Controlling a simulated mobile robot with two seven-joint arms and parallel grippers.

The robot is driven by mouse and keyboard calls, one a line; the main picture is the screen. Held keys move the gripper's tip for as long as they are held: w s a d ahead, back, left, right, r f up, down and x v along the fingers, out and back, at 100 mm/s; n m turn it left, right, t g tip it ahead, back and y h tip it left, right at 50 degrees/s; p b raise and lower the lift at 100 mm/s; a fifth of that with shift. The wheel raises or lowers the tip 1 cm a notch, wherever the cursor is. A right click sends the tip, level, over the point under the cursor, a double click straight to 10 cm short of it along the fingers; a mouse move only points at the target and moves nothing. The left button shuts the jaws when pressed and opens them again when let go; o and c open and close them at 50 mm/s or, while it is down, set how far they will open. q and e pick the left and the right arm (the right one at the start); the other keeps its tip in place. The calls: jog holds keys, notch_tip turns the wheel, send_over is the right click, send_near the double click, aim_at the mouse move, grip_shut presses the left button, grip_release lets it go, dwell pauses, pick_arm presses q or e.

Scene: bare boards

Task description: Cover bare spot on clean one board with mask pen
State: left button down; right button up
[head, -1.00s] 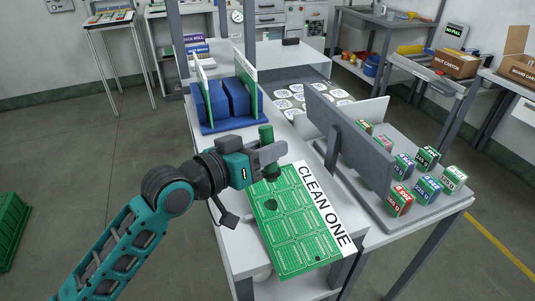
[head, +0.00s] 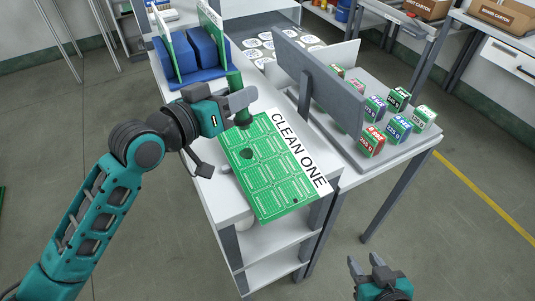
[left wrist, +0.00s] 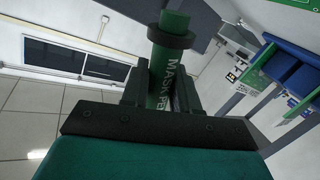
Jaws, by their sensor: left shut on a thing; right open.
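The green circuit board (head: 270,185) lies flat on the white bench, with a white strip reading CLEAN ONE (head: 300,152) along its right side. A dark patch (head: 246,153) shows near its upper left; I cannot tell whether it is a mark or a shadow. My left gripper (head: 242,98) is shut on the green mask pen (head: 234,80), held roughly upright over the board's far end. The pen (left wrist: 166,70) also shows between the fingers in the left wrist view, with its lettering partly hidden. My right gripper (head: 365,262) is open and empty, low in the picture, away from the bench.
A blue rack (head: 192,72) with upright boards stands at the bench's far end. A grey upright panel (head: 318,85) stands right of the board. Behind it, several coloured labelled boxes (head: 398,128) sit on a grey tray. Floor between the bench and my right gripper is clear.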

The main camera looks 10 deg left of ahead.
aim_at(239, 115)
pick_arm(q)
jog(key=shift+f+b, duration=1.85)
jog(key=shift+f, duration=1.05)
jog(key=shift+f+b, duration=0.5)
jog(key=shift+f, duration=0.3)
jog(key=shift+s, duration=0.1)
notch_tip(239, 115, up, 3)
jog(key=p, duration=0.3)
notch_tip(239, 115, up, 2)
jog(key=shift+p, duration=0.95)
jog(key=shift+r, duration=1.1)
jog(key=shift+f, duration=0.15)
